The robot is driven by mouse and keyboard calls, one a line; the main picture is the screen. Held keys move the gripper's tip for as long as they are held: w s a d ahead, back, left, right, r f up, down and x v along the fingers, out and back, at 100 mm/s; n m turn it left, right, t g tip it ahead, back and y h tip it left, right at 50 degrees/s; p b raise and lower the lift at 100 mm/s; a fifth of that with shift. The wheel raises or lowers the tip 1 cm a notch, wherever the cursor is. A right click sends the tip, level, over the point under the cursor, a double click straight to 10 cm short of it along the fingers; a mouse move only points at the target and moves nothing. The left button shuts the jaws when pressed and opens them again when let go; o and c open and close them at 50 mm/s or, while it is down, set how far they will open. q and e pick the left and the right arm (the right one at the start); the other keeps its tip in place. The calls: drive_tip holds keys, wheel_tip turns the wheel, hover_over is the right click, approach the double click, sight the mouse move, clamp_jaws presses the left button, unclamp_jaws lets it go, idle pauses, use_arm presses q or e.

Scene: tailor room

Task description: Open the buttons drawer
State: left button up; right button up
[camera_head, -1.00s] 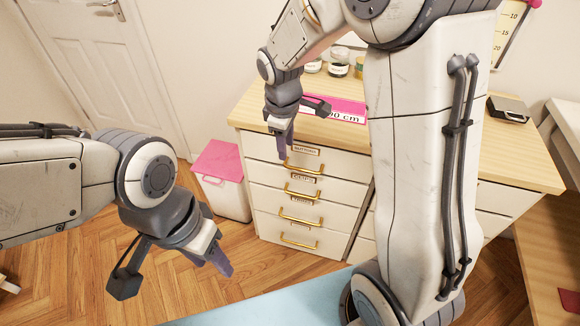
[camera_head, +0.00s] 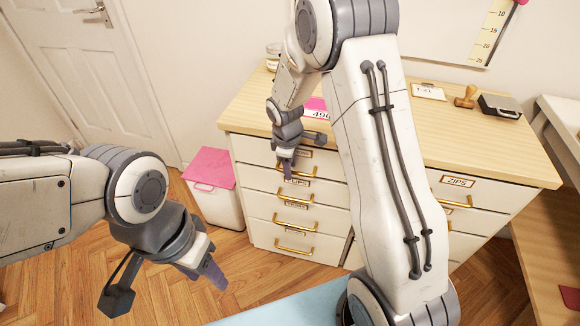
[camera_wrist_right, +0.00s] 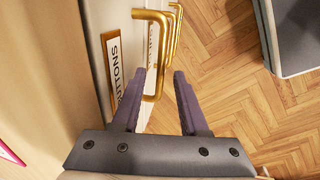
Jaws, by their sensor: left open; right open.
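The buttons drawer (camera_head: 258,153) is the top drawer in the left column of the white cabinet and looks shut. Its label (camera_wrist_right: 117,82) reads BUTTONS in the right wrist view. Its brass handle (camera_wrist_right: 151,52) stands out from the front there, with its near end showing between the finger tips. My right gripper (camera_wrist_right: 165,78) is open in front of the drawer, fingers either side of that handle end; whether they touch it I cannot tell. In the head view, the right gripper (camera_head: 287,172) partly hides label and handle. My left gripper (camera_head: 214,274) is open and empty, low at left, apart from the cabinet.
More labelled drawers with brass handles (camera_head: 295,202) lie below. A drawer marked ZIPS (camera_head: 456,182) is at right. A bin with a pink lid (camera_head: 208,168) stands left of the cabinet. The wooden worktop (camera_head: 400,130) holds small items. Wooden floor (camera_head: 165,290) lies open at left.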

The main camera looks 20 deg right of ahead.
clamp_jaws()
idle(1.4)
